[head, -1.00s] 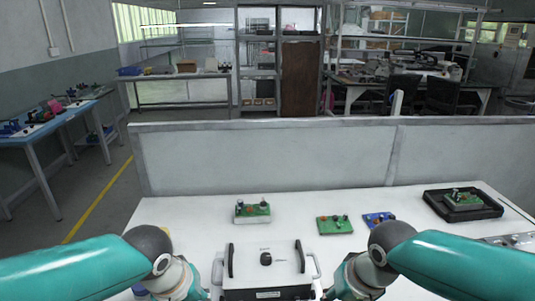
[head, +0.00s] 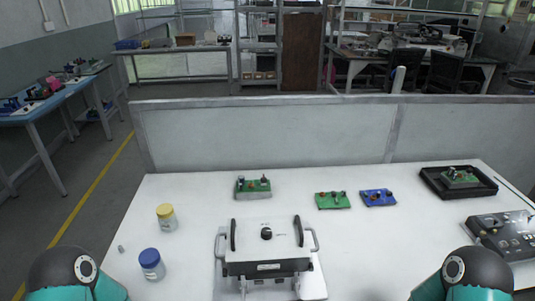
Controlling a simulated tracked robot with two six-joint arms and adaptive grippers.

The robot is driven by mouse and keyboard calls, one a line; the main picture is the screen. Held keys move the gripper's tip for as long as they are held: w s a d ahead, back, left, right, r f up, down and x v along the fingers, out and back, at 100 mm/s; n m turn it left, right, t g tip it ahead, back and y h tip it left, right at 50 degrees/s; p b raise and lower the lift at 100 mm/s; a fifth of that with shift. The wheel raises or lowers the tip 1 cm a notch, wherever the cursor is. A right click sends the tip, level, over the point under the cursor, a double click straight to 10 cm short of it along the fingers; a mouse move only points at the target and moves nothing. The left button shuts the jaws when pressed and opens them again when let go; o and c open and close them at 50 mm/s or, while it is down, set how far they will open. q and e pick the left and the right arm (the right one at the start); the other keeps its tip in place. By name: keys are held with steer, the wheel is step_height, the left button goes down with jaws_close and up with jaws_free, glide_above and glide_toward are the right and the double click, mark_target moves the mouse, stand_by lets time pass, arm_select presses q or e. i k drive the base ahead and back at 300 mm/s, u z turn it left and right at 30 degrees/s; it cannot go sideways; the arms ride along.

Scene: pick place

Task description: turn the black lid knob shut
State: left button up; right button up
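The black lid knob (head: 266,234) sits upright near the middle of the white lid of a box-like fixture (head: 268,253) at the front centre of the table. The lid is down and has a black handle bar on each side. A small dark mark shows beside the knob, but I cannot tell its setting. My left arm shows only as a dark joint at the bottom left, and my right arm as a dark joint at the bottom right. Both grippers are below the picture edge. Nothing touches the knob or the lid.
A yellow-capped jar (head: 166,217) and a blue-capped jar (head: 151,264) stand left of the fixture. Green boards (head: 253,188) and a blue board (head: 378,197) lie behind it. A black tray (head: 459,182) and a grey panel (head: 503,233) are at right. A partition (head: 270,137) closes the back.

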mark_target(266, 234)
steer(key=u, duration=0.9)
steer(key=k, duration=1.4)
steer(key=z, duration=0.3)
steer(key=i, duration=1)
steer(key=u, duration=0.05)
